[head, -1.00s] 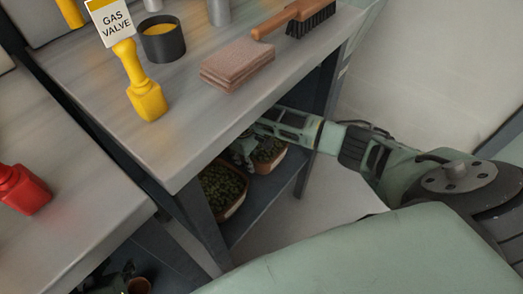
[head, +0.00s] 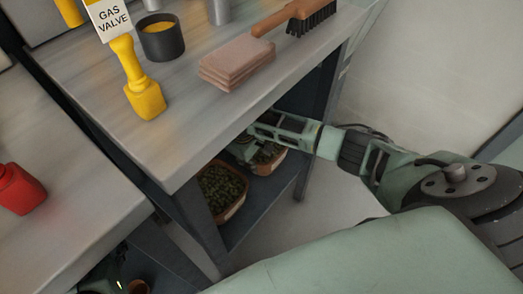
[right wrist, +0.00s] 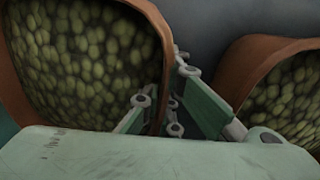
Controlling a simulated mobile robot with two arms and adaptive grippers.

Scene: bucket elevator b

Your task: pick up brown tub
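Two brown tubs filled with small green, leafy-looking pieces sit on the lower shelf. The nearer tub (head: 222,190) is at the left and the other tub (head: 268,160) is further back. My right gripper (head: 246,152) reaches under the worktop beside them. In the right wrist view, my right gripper (right wrist: 172,105) has its fingers apart, with the wall of the left tub (right wrist: 158,25) between them. Whether they touch it is unclear. The second tub (right wrist: 245,70) stands close on the right. What seems to be my left gripper (head: 115,283) is dark and cut off at the lower left.
The lower shelf (head: 262,206) lies under a grey worktop (head: 185,120). On top are a yellow gas valve handle (head: 143,95), a dark cup (head: 162,40), stacked brown pads (head: 235,65) and a brush (head: 305,15). A table leg (head: 195,225) stands near the left tub.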

